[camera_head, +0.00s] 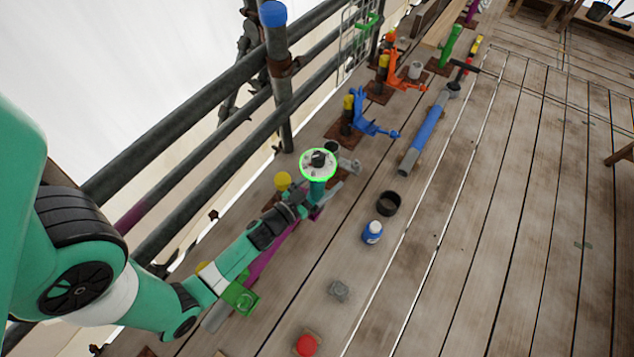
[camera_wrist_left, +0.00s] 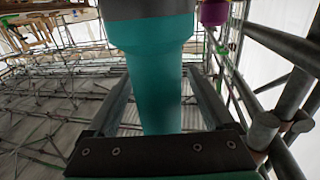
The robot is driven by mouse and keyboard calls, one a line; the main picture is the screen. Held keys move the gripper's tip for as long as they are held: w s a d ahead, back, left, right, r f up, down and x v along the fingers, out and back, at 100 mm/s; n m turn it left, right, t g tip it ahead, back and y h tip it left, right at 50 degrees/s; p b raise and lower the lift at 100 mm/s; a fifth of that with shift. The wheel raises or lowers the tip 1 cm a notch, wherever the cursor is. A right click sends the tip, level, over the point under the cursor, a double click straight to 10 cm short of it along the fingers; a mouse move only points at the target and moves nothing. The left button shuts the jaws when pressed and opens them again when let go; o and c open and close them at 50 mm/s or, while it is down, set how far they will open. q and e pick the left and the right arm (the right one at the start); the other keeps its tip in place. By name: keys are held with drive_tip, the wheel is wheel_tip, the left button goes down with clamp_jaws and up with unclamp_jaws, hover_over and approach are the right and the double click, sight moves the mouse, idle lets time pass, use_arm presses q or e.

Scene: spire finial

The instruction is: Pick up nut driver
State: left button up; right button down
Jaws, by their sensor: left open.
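My left gripper (camera_head: 322,193) reaches in from the left, low over the deck beside the railing. An upright teal body (camera_head: 316,189) with a round white, green-ringed top (camera_head: 318,163) stands at its jaws. In the left wrist view the open fingers (camera_wrist_left: 158,92) lie on either side of a teal shaft (camera_wrist_left: 160,80) that widens upward to a grey head (camera_wrist_left: 150,8). This seems to be the nut driver, but the frames do not confirm its name. Its lower end is hidden behind the gripper. My right gripper is not in view.
Scaffold rails (camera_head: 215,100) run along the left. A blue-and-white bottle (camera_head: 372,232), a black ring (camera_head: 388,203) and a blue tube (camera_head: 426,131) lie right of the gripper. A blue clamp (camera_head: 371,118) stands beyond it. The deck at right is mostly clear.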

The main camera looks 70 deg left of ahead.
use_arm(q)
drive_tip(key=shift+w, duration=0.1)
drive_tip(key=shift+c, duration=0.4)
clamp_jaws()
drive_tip(key=shift+r, duration=0.1)
